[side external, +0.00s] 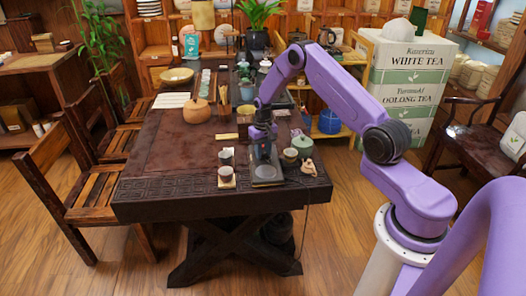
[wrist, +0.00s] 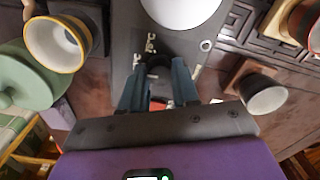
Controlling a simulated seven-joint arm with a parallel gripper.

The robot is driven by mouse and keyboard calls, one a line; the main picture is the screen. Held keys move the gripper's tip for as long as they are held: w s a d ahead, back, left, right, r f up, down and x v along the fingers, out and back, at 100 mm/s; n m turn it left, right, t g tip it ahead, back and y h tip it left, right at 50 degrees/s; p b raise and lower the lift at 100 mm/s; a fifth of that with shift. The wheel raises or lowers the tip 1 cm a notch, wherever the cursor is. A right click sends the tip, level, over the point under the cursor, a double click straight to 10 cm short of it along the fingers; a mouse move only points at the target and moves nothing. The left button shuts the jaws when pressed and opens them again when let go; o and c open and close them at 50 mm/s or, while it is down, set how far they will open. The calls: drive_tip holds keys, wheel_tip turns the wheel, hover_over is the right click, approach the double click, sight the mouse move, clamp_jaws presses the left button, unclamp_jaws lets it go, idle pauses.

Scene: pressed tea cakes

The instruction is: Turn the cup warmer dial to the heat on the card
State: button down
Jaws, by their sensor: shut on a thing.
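The cup warmer (side external: 267,183) is a flat dark slab near the table's front edge in the side view. In the wrist view its dark grey top (wrist: 125,50) carries a pale round plate (wrist: 182,8) and small white markings. My gripper (side external: 263,158) points down over the warmer. In the wrist view my gripper (wrist: 158,75) has its two dark fingers shut on the black dial (wrist: 158,60). The fingers hide much of the dial, and its setting cannot be read. I cannot make out a card with a heat on it.
In the wrist view, a yellow-rimmed cup (wrist: 57,45) and green pot (wrist: 25,80) stand left of the warmer, and a dark cup (wrist: 262,95) stands right. In the side view, a clay figure (side external: 308,167) sits near the warmer; open tabletop (side external: 175,150) lies left.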

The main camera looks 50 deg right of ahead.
sight(263, 153)
drive_tip(key=n, duration=0.5)
drive_tip(key=shift+n, duration=0.3)
drive_tip(key=n, duration=0.5)
drive_tip(key=shift+n, duration=0.4)
drive_tip(key=c, duration=0.8)
unclamp_jaws()
wheel_tip(263, 153, up, 18)
drive_tip(key=shift+f, duration=0.25)
